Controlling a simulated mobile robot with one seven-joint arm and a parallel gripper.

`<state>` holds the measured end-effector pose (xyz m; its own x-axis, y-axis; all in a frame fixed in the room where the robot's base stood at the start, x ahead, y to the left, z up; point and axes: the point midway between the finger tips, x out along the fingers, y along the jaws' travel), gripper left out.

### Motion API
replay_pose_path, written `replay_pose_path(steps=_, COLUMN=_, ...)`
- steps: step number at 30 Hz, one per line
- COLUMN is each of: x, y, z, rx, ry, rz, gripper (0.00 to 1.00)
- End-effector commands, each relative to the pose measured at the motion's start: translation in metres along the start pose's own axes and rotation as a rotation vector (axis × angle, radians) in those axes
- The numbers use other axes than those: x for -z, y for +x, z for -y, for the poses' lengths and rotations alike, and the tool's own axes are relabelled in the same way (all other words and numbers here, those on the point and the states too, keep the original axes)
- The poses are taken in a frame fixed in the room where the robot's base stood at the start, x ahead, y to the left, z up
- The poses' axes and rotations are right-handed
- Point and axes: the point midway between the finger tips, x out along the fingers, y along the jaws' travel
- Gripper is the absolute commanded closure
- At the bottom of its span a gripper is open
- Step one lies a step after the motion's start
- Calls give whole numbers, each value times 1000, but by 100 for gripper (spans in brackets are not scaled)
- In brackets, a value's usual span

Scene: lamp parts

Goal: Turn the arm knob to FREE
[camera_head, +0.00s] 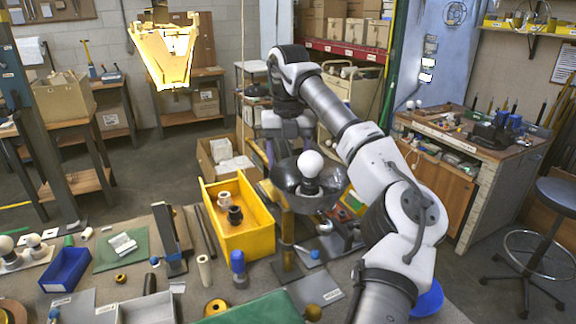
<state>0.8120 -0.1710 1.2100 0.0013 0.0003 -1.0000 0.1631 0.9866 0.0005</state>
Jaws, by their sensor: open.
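A dark lamp shade (285,178) with a white bulb (310,163) stands right of centre, above a brownish upright post (288,235). I cannot make out the arm knob or a FREE mark; the shade and my arm cover part of this area. My arm rises from the bottom right, bends over at the top and comes down behind the shade. My gripper (289,132) is open, just behind and above the shade; its fingertips are mostly hidden. I cannot tell whether it touches anything.
A yellow bin (238,246) with small parts stands left of the post. A blue-topped bottle (238,268), a blue bin (66,270) and a green mat (121,249) lie on the bench. A yellow lamp (165,55) hangs at upper left. A stool (556,195) stands at right.

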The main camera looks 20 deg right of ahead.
Motion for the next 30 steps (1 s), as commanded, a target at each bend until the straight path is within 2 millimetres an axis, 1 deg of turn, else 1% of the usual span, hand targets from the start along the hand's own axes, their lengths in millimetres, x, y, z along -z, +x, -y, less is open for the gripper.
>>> replay_pose_path(steps=1, x=0, y=6, z=0, rx=-2, ry=-3, rz=-4, gripper=39)
replay_pose_path(steps=3, x=0, y=13, z=0, rx=-1, ry=-3, rz=-3, gripper=39)
replay_pose_path(steps=6, x=0, y=20, z=0, rx=-1, ry=-1, rz=-2, gripper=39)
replay_pose_path(steps=10, x=0, y=24, z=0, rx=1, ry=-1, rz=-1, gripper=39)
replay_pose_path(steps=17, x=0, y=24, z=0, rx=1, ry=-1, rz=-1, gripper=39)
replay_pose_path(steps=20, x=0, y=24, z=0, rx=1, ry=-1, rz=-1, gripper=49)
replay_pose_path(steps=27, x=0, y=24, z=0, rx=1, ry=-1, rz=-1, gripper=81)
replay_pose_path(steps=28, x=0, y=24, z=0, rx=1, ry=-1, rz=-1, gripper=84)
replay_pose_path(steps=30, x=0, y=24, z=0, rx=1, ry=-2, rz=-1, gripper=84)
